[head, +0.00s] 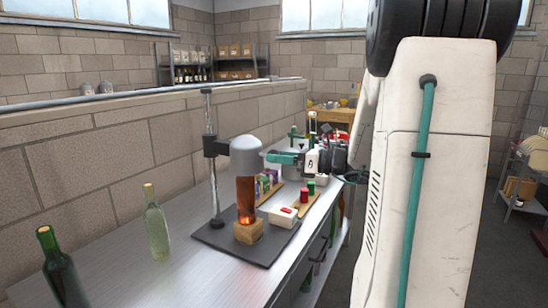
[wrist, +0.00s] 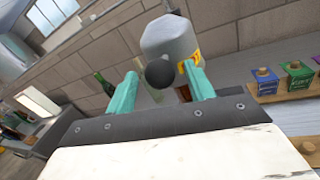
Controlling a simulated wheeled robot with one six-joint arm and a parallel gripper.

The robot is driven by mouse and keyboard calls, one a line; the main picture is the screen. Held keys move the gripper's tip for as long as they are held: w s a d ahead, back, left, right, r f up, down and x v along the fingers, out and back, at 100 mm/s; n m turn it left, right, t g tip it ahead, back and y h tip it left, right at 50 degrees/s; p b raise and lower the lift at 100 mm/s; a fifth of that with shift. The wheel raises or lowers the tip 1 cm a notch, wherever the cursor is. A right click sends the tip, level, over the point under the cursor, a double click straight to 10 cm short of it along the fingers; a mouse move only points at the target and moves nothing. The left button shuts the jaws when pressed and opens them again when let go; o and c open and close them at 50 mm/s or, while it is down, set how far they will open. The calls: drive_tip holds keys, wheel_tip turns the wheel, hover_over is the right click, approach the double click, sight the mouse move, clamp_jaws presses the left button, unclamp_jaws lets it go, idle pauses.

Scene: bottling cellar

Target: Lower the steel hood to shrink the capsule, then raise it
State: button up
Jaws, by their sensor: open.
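The grey steel hood (head: 245,157) is a domed cap carried by a clamp on an upright post (head: 212,150). Below it a brown bottle (head: 246,198) stands in a wooden block (head: 249,233), with an orange glow low on it. The bottle's top is hidden by the hood. My gripper (head: 273,157) is at the hood's right side. In the wrist view the hood (wrist: 172,38) is straight ahead, and its black knob (wrist: 160,73) appears between my teal fingers (wrist: 160,90). They are open, with visible space on both sides; contact cannot be told.
A dark base plate (head: 215,236) carries the post and block. A green bottle (head: 62,272) and a clear bottle (head: 156,226) stand at left. Coloured tins (wrist: 297,77) sit on a wooden rack nearby.

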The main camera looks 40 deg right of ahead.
drive_tip(key=shift+x, duration=1.05)
clamp_jaws()
wheel_tip(320, 180, up, 11)
drive_tip(key=shift+r, duration=0.1)
unclamp_jaws()
drive_tip(key=v, duration=0.8)
drive_tip(key=shift+w, duration=0.1)
